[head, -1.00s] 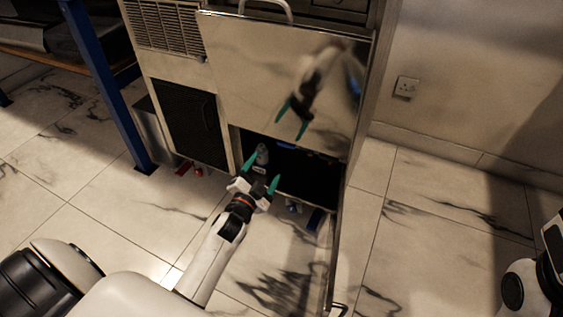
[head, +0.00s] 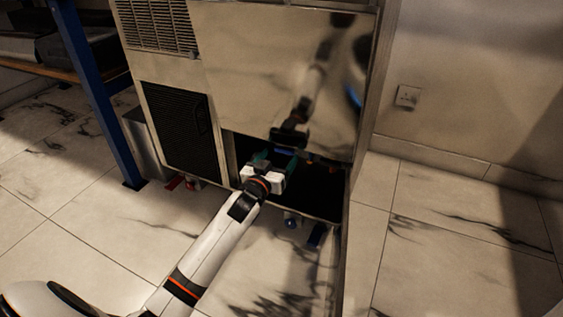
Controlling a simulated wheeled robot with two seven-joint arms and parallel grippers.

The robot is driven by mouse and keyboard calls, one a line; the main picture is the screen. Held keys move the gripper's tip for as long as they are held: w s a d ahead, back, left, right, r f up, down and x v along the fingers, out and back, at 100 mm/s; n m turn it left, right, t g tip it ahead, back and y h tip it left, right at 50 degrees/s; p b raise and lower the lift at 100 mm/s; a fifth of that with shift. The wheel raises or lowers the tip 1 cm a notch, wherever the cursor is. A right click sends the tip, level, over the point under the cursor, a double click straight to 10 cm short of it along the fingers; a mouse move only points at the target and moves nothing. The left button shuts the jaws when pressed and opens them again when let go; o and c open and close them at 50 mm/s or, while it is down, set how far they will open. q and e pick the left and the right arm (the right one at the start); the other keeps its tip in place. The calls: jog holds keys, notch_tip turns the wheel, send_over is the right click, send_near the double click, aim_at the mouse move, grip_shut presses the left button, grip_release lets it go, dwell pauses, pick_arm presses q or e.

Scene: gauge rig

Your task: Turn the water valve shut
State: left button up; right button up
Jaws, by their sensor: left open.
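My left gripper (head: 275,162) has its teal fingers apart and reaches into the dark opening low in the steel machine (head: 270,70). I cannot see anything clearly between its fingers; its own body and the shadow hide that spot. Small valve-like fittings show under the machine's lower edge: a red one (head: 174,183) at the left and a blue one (head: 291,222) below and right of the gripper. I cannot tell which of them, if any, is the water valve. My right gripper is out of the picture.
The glossy front panel hangs just above the opening and mirrors my arm. A black grille (head: 178,128) is left of the opening. A blue post (head: 95,95) stands farther left. A wall with a socket (head: 407,96) is at the right. The tiled floor in front is mostly clear.

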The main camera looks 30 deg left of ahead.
aim_at(285, 149)
pick_arm(q)
jog(key=shift+w+a+b, duration=0.1)
jog(key=shift+w+b, duration=0.4)
jog(key=shift+w, duration=0.85)
jog(key=shift+c, duration=0.6)
jog(key=c, duration=0.9)
jog(key=shift+o, duration=0.2)
jog(key=shift+r+m+p, duration=0.25)
jog(key=shift+m+p, duration=0.15)
jog(key=shift+p, duration=0.55)
jog(key=shift+f, duration=0.1)
jog(key=shift+f+m, duration=0.15)
jog(key=shift+m, duration=0.15)
jog(key=o, duration=1)
